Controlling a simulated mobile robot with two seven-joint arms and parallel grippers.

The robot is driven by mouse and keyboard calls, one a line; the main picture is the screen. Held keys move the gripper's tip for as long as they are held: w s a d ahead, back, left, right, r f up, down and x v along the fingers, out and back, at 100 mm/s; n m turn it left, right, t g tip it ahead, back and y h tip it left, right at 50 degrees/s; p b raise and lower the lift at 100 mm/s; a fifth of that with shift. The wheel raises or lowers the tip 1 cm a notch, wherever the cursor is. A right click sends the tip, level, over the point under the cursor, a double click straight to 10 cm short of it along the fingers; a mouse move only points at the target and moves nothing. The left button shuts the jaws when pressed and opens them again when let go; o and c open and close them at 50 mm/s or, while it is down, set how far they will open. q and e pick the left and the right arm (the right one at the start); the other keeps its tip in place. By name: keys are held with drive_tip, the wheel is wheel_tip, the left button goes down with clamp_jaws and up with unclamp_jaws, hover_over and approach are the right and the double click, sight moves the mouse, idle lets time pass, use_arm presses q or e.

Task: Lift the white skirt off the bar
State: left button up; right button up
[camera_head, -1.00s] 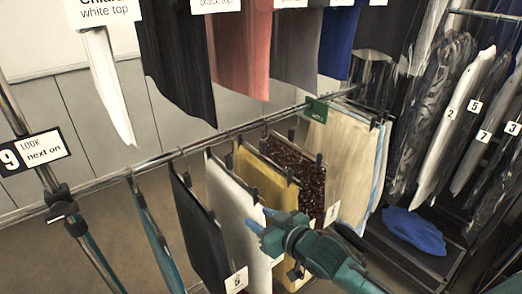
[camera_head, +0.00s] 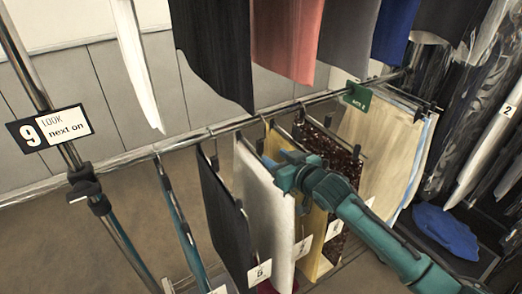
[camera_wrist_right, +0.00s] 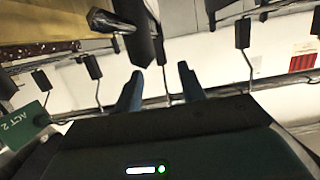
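The white skirt (camera_head: 263,205) hangs from the lower bar (camera_head: 228,126), between a black skirt (camera_head: 222,215) and a mustard one (camera_head: 312,235). My right gripper (camera_head: 270,166) is at the upper right edge of the white skirt, just below the bar. In the right wrist view its two fingers (camera_wrist_right: 160,88) stand apart, with a thin metal hanger hook (camera_wrist_right: 165,85) showing between them. I cannot tell whether the fingers touch the hook. My left gripper is not in view.
A sequinned skirt (camera_head: 325,146) and cream garments (camera_head: 380,150) hang close on the right. A green divider tag (camera_head: 358,96) sits on the bar. Tops (camera_head: 212,50) hang above. A stand post with a "9" sign (camera_head: 50,128) is at left. A blue cloth (camera_head: 446,230) lies low at right.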

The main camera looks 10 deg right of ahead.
sight(261, 146)
drive_tip(key=b+x, duration=0.4)
drive_tip(key=x, duration=0.4)
drive_tip(key=shift+w+a, duration=0.2)
drive_tip(key=shift+w, duration=0.25)
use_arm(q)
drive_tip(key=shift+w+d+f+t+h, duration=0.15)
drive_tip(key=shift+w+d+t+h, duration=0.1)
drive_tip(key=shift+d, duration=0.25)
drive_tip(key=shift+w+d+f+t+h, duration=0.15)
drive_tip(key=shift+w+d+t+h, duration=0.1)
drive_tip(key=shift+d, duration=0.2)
use_arm(e)
drive_tip(key=shift+r, duration=0.1)
drive_tip(key=shift+r, duration=0.1)
drive_tip(key=shift+c, duration=0.4)
clamp_jaws()
